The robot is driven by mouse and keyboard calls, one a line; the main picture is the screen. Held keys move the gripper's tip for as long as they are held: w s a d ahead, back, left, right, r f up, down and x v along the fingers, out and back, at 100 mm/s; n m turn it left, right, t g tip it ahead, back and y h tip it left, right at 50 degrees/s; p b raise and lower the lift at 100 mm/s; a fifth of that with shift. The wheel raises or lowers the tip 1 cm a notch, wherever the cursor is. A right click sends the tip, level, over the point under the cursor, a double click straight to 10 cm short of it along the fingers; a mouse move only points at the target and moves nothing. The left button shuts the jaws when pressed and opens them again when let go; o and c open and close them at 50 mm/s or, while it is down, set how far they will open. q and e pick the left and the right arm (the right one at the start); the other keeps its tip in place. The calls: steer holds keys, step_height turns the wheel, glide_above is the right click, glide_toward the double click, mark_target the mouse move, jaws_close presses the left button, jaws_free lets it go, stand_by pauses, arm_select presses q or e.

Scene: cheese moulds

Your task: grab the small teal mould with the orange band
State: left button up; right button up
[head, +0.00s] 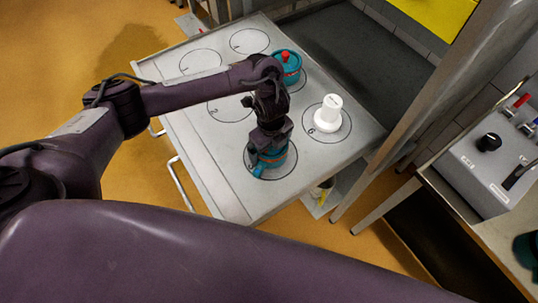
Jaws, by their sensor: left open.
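A teal mould (275,161) stands in a marked circle near the front right corner of the grey table, mostly hidden by my left gripper. A thin orange-red band seems to show on it. My left gripper (264,166) points down over this mould, its jaws open and close at its near side. Whether the fingers touch it cannot be seen. A second teal mould (291,73) with a red knob and a reddish band stands farther back, partly behind my left arm. My right gripper is out of view.
A white mould (328,115) stands in the circle to the right of the gripper. The grey table (215,175) has several empty marked circles at left. A metal post stands right of it, and a control box (485,165) sits on a side bench.

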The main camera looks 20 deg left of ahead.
arm_select(q)
steer(key=shift+r, duration=0.15)
steer(key=c, duration=0.8)
steer(key=shift+o, duration=0.2)
